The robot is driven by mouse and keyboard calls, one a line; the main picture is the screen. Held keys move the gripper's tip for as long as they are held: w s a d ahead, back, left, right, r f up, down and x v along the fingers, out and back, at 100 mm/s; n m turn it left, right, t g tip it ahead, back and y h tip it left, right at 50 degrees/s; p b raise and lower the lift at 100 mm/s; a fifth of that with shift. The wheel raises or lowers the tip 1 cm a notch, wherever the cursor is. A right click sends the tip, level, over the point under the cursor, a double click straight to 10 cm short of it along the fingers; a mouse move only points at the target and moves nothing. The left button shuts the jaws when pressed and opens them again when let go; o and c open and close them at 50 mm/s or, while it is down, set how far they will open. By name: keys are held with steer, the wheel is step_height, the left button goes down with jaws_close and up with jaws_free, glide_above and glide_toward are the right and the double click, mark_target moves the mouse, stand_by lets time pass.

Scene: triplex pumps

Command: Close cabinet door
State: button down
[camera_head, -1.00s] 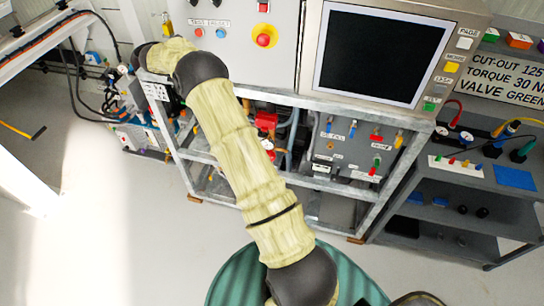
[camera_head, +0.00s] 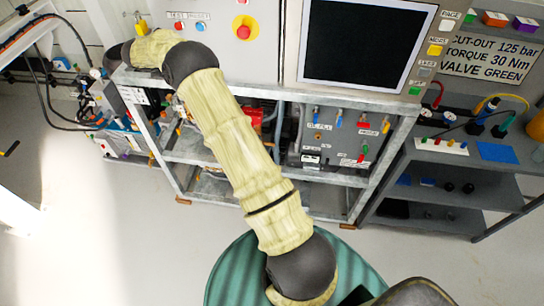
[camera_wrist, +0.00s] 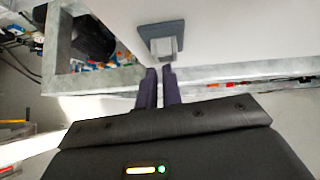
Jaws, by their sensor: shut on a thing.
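In the wrist view, a pale, flat cabinet door panel (camera_wrist: 240,35) fills the upper right. A grey handle on a dark square plate (camera_wrist: 162,38) stands out from it. The two dark fingers of my gripper (camera_wrist: 160,84) are close together at the handle's near end and appear shut on it. In the head view, the grey front panel (camera_head: 222,62) with buttons looks like the same door, but I cannot be sure. My arm reaches across to its left edge. My gripper and the handle are hidden there behind my wrist. I cannot tell how far the door is open.
A metal frame (camera_head: 268,92) with open lower shelves stands below the panel. A dark screen (camera_head: 360,42) is to its right. A shelf unit (camera_head: 470,170) with a labelled sign (camera_head: 490,58) stands at the far right. Hoses and fittings (camera_head: 112,115) lie at the left.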

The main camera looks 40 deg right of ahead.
steer(key=a+f+b+v, duration=0.2)
steer(key=b+v, duration=0.3)
steer(key=v, duration=0.8)
steer(key=shift+s, duration=0.4)
steer(key=shift+r, duration=0.1)
